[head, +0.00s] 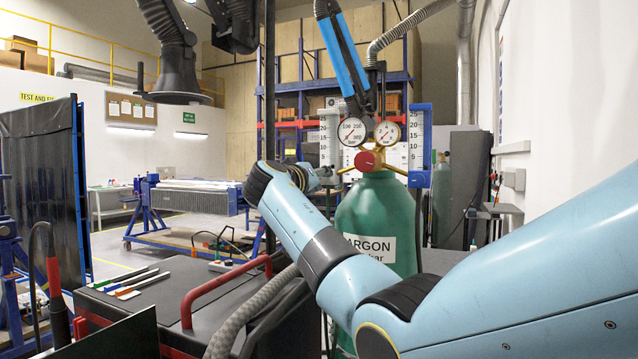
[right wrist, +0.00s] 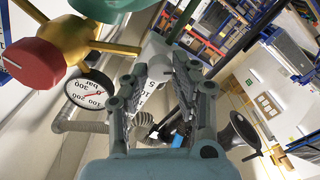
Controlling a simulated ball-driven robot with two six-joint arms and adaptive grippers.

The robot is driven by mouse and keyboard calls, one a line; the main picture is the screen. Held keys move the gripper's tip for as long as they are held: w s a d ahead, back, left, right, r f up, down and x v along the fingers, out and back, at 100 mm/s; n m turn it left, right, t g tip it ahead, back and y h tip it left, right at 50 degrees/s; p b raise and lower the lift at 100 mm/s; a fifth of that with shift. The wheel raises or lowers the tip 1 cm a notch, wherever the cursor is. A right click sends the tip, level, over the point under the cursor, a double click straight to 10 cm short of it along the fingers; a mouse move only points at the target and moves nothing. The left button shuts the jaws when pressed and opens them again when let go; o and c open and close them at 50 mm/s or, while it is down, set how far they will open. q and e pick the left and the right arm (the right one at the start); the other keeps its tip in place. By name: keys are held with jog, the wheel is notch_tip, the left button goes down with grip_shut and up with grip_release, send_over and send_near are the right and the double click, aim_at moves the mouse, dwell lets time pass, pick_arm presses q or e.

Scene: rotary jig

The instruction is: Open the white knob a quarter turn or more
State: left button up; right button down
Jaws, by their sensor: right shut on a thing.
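My right gripper (head: 326,174) is at the foot of the left flow meter (head: 329,140), beside the green argon cylinder (head: 375,222). In the right wrist view the fingers of the right gripper (right wrist: 165,76) are closed around a pale part at the flow meter, which I take to be the white knob. The knob is mostly hidden by the fingers, and its turn angle cannot be read. Numbers of the flow meter scale (right wrist: 149,86) show between the fingers. My left gripper is in neither view.
The red regulator knob (head: 367,160) and two round gauges (head: 352,131) are close to the right of my gripper. A second flow meter (head: 418,145) stands further right. A dark cart with a red handle (head: 196,292) is at the lower left.

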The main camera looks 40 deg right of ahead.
dwell(0.3)
jog(key=c, duration=1.1)
grip_release()
jog(key=shift+o, duration=0.2)
jog(key=shift+a, duration=0.15)
jog(key=v, duration=1.2)
